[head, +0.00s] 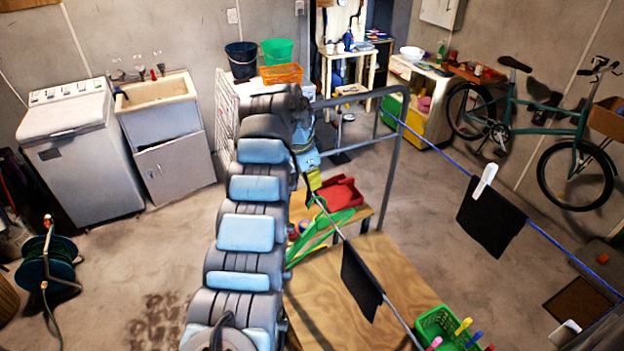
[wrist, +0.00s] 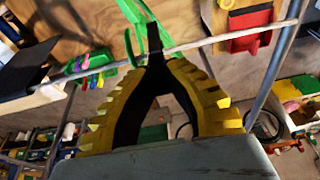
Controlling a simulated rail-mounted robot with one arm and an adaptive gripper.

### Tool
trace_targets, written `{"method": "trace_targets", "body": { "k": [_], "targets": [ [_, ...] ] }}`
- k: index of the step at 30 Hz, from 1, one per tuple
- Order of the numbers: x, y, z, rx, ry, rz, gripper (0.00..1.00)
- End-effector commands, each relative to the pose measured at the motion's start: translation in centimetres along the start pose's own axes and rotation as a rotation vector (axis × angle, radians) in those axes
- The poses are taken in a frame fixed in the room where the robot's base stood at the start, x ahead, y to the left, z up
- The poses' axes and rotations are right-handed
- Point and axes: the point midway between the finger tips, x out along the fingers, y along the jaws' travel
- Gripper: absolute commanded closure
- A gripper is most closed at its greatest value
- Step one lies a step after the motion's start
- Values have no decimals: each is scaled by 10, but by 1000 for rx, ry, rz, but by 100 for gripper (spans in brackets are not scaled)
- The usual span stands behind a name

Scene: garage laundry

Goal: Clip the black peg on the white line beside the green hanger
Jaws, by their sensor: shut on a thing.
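My gripper (wrist: 155,66) points at the white line (wrist: 205,43), its yellow-ribbed fingers closed at the tips on the black peg (wrist: 153,38). In the wrist view the peg stands up from the fingertips and crosses the line; I cannot tell whether its jaws are around it. The green hanger (wrist: 133,10) shows just left of the peg. In the head view the gripper (head: 313,183) is at the far part of the white line (head: 401,323), and the green hanger (head: 325,228) hangs below and beside it. The peg is too small to make out there.
A black cloth (head: 360,283) hangs on the white line, nearer. Another black cloth (head: 491,217) hangs on the blue line (head: 436,149) under a white peg (head: 485,181). A green basket of pegs (head: 436,325) sits on the wooden table (head: 350,253). A grey metal frame (head: 393,167) stands close right.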

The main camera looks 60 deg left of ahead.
Motion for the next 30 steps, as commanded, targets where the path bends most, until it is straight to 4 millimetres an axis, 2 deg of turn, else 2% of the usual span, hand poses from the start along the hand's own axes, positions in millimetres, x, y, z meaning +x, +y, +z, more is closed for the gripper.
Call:
{"method": "trace_targets", "body": {
  "k": [1, 2, 4, 14, 19, 26, 30],
  "targets": [
    [2, 0, 2, -2, -3, 2, 100],
    [2, 0, 2, -2, -3, 2, 82],
    [2, 0, 2, -2, -3, 2, 62],
    [0, 0, 1, -1, -1, 1, 62],
    [-8, -1, 0, -1, 0, -2, 62],
    [-38, 0, 0, -1, -1, 0, 62],
    [-65, -1, 0, -1, 0, -2, 62]
  ]
}}
